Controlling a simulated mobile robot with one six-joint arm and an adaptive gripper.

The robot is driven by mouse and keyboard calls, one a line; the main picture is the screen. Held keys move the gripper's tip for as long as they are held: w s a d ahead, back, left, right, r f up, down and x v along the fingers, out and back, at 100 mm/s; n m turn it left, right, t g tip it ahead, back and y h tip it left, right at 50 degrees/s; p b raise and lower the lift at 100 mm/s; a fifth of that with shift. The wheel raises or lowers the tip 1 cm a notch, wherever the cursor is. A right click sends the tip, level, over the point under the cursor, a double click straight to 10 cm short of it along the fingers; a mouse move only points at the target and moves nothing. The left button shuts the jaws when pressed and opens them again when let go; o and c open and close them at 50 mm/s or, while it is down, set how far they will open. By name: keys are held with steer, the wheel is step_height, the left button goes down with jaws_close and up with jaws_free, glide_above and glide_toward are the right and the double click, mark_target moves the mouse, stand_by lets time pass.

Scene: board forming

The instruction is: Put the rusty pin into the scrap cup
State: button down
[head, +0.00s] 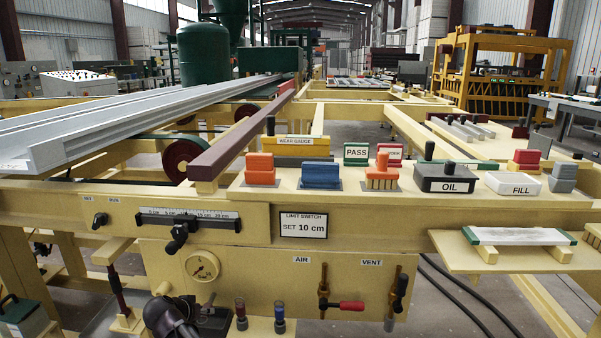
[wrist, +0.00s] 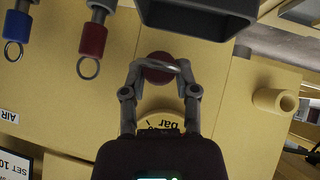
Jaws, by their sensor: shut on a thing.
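My gripper (wrist: 157,66) is in the wrist view, its fingers closed in on a rusty red-brown piece, which I take to be the rusty pin (wrist: 156,76). Only its rounded end shows; the rest is hidden by the fingers. A dark grey open container (wrist: 197,22), likely the scrap cup, lies just beyond the fingertips, at the top of the wrist view. The held piece appears outside it. In the head view my dark arm end is low, left of centre, and the held pin cannot be made out.
A red pin (wrist: 93,38) and a blue pin (wrist: 17,26) with rings sit left of my gripper. They also show in the head view, red (head: 241,314) and blue (head: 279,317). A pressure gauge (head: 202,267) and a tan tube stub (wrist: 275,101) are close by.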

steer(key=shift+f+b, duration=0.95)
steer(key=shift+f, duration=0.3)
steer(key=shift+c, duration=1.5)
jaws_free()
steer(key=shift+s, duration=0.1)
